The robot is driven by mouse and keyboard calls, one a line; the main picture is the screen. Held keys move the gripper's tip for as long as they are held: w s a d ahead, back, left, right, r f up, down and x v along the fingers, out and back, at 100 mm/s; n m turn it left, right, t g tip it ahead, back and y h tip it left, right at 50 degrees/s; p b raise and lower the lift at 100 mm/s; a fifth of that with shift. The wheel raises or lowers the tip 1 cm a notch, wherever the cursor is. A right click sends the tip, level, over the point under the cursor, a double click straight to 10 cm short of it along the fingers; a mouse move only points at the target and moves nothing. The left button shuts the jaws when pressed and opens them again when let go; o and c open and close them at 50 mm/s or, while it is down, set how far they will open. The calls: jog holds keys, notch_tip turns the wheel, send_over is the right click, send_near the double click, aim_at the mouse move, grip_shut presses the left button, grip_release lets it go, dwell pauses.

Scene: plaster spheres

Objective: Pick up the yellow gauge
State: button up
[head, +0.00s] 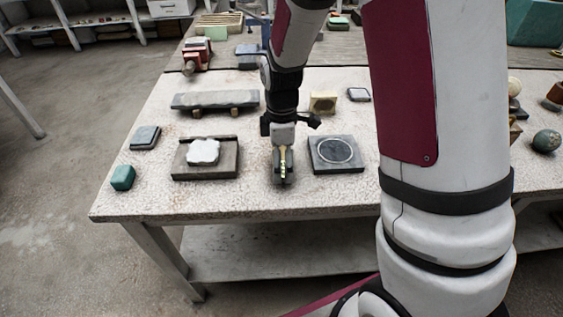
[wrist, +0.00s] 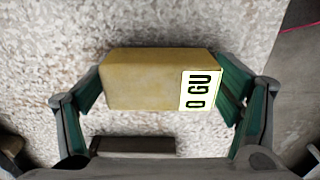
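The yellow gauge (wrist: 145,80) is a block with a pale label on its right end, marked with dark letters. In the wrist view it lies between the two teal-padded fingers of my gripper (wrist: 160,85). The fingers reach down beside its left and right ends, very close to it. I cannot tell whether they press on it. In the head view my gripper (head: 283,178) points down low over the front of the table, and a narrow yellow strip of the gauge (head: 283,158) shows there.
On the speckled table (head: 260,203), a tray with a white slab (head: 203,151) is left of my gripper and a dark plate with a pale ring (head: 335,151) right. A teal block (head: 122,177) sits at front left. A dark block (wrist: 133,146) shows in the wrist view.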

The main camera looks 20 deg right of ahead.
aim_at(282, 148)
jog(key=c, duration=0.7)
jog(key=shift+r, duration=0.8)
notch_tip(282, 148, up, 2)
jog(key=shift+r, duration=0.2)
jog(key=s+d, duration=0.1)
jog(key=s, duration=0.4)
jog(key=s+d, duration=0.2)
jog(key=s, duration=0.3)
jog(key=s+d+r, duration=0.1)
jog(key=s+d, duration=0.1)
jog(key=s, duration=0.3)
jog(key=shift+s+d+p, duration=0.1)
jog(key=shift+d+p, duration=0.05)
jog(key=shift+p, duration=0.25)
